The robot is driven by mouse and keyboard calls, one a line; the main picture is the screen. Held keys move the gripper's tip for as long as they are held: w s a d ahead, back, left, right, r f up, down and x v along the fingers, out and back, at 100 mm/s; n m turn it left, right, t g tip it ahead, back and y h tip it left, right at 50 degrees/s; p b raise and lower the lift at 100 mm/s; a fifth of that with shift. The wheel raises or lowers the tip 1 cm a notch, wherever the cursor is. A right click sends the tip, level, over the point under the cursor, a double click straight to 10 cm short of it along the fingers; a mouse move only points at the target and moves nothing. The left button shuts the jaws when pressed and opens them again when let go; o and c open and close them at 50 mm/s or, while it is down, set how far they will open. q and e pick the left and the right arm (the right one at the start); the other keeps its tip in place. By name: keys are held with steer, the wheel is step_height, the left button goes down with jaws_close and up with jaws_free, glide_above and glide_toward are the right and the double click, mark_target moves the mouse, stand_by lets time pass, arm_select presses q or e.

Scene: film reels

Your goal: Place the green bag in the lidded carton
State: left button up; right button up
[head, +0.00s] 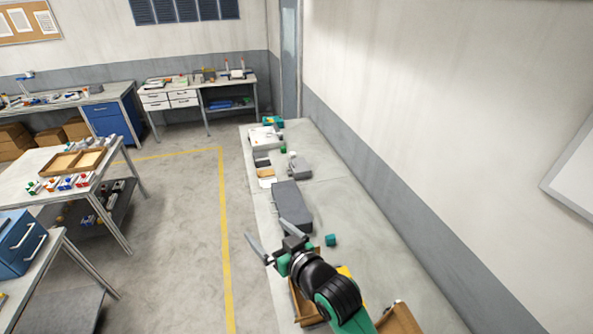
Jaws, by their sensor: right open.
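My right gripper (265,228) is open and empty, reaching over the left edge of the long bench, with its fingers spread beside a grey box. A small teal-green item (331,240) lies on the bench to the right of the gripper, apart from it; it may be the green bag, but it is too small to tell. A brown carton-like box (304,309) is at the bottom, partly hidden by my right arm. Another brown piece (402,317) shows at the bottom right, cut off by the frame; I cannot tell whether it has a lid. My left gripper is out of view.
The long grey bench (355,215) runs along the right wall and is clear on its right side. A dark grey box (291,206) stands ahead of the gripper. Several small items, including a white device (264,137), crowd the far end. Open floor lies left of the bench.

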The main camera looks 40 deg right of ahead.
steer(key=s+a+r+n+t+y, duration=0.1)
steer(key=a+r+t, duration=0.15)
steer(key=r, duration=0.85)
steer(key=s+a+r+t, duration=0.1)
steer(key=r+t, duration=0.2)
steer(key=r, duration=0.8)
steer(key=s+a+r+n+t+y, duration=0.1)
steer(key=s+r+t, duration=0.2)
steer(key=s+r, duration=0.4)
steer(key=s+a+r+n+t+y, duration=0.1)
steer(key=s+a+r+t, duration=0.1)
steer(key=s+r, duration=0.5)
step_height(320, 180, up, 6)
steer(key=shift+s+r+t, duration=0.2)
steer(key=shift+s+t, duration=0.2)
steer(key=shift+t, duration=0.45)
